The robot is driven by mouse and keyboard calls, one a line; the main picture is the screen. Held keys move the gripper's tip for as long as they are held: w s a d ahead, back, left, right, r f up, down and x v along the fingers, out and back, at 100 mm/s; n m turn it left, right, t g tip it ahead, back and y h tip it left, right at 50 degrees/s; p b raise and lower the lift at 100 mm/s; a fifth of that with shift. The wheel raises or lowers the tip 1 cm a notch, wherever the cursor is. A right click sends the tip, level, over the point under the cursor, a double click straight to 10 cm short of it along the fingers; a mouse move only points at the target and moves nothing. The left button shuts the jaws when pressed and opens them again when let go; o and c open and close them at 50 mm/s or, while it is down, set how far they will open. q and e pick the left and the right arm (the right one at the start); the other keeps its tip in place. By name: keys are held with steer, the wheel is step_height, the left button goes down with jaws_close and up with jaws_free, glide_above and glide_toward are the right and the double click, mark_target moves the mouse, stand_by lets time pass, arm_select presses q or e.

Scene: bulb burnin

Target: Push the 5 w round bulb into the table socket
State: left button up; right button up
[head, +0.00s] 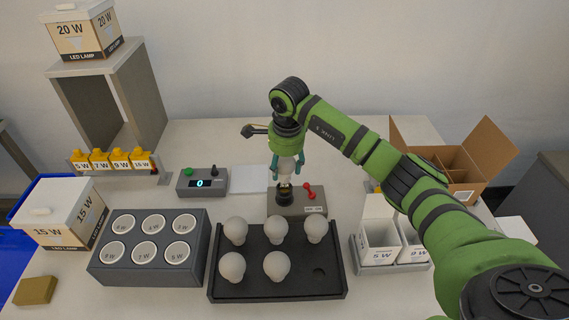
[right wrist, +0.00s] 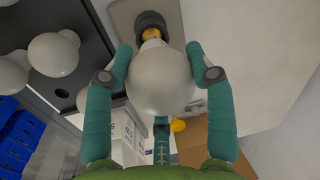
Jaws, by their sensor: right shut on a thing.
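My right gripper (head: 286,165) is shut on a white round bulb (right wrist: 160,80), with its teal fingers around the globe. It holds the bulb base down over the black table socket (head: 284,195), on a grey box (head: 298,207) with a red lever. In the right wrist view the brass base of the bulb meets or lies just above the dark socket ring (right wrist: 150,22); I cannot tell how far it is in. The bulb's wattage mark is not visible. My left gripper is not in view.
A black tray (head: 300,287) with several round bulbs stands in front of the socket. A grey block with labelled cups (head: 100,271), a meter box (head: 203,184) and white cartons (head: 380,245) stand around. An open cardboard box (head: 478,150) is at right.

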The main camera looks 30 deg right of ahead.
steer(key=shift+f+b, duration=1.05)
steer(key=shift+f, duration=0.4)
steer(key=o, duration=1.2)
steer(key=shift+r, duration=0.1)
steer(key=r, duration=0.4)
steer(key=s+r, duration=0.1)
steer(key=r, duration=0.7)
steer(key=shift+s+a, duration=0.1)
steer(key=shift+s, duration=0.25)
